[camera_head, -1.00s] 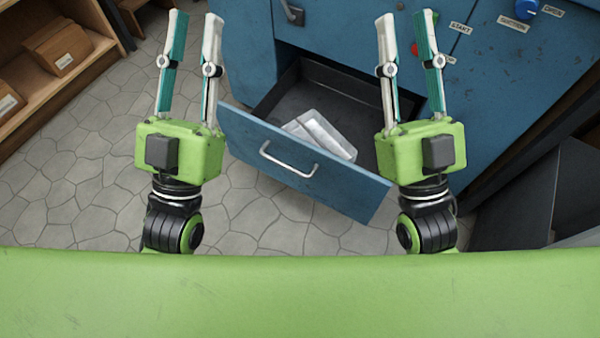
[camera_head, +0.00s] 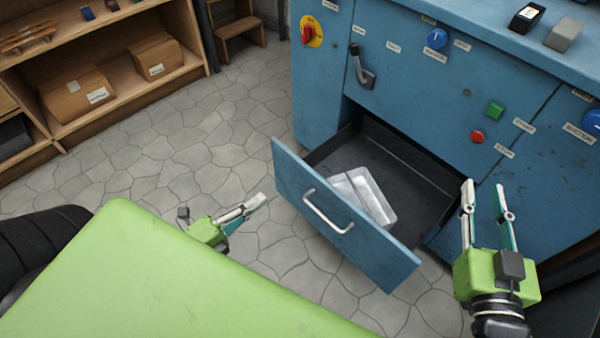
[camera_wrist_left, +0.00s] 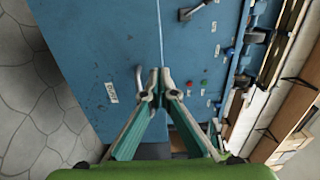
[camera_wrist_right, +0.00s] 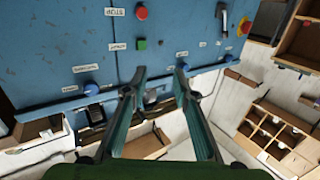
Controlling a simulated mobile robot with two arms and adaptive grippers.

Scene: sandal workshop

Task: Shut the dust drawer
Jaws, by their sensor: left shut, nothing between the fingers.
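The dust drawer (camera_head: 345,215) is pulled well out of the blue cabinet, with a metal bar handle (camera_head: 328,211) on its blue front. A clear plastic tray (camera_head: 362,196) lies inside it. My left gripper (camera_head: 260,198) is shut and empty, low over the floor left of the drawer front and apart from it. In the left wrist view its fingertips (camera_wrist_left: 153,76) meet in front of a blue surface. My right gripper (camera_head: 484,186) is open and empty, to the right of the drawer by the cabinet face. Its spread fingers (camera_wrist_right: 160,74) show in the right wrist view.
The blue cabinet (camera_head: 420,85) carries a lever, buttons and knobs. A wooden shelf (camera_head: 120,95) with boxes stands at the left. Stone floor (camera_head: 190,160) lies free between shelf and drawer. My green body covers the lower left.

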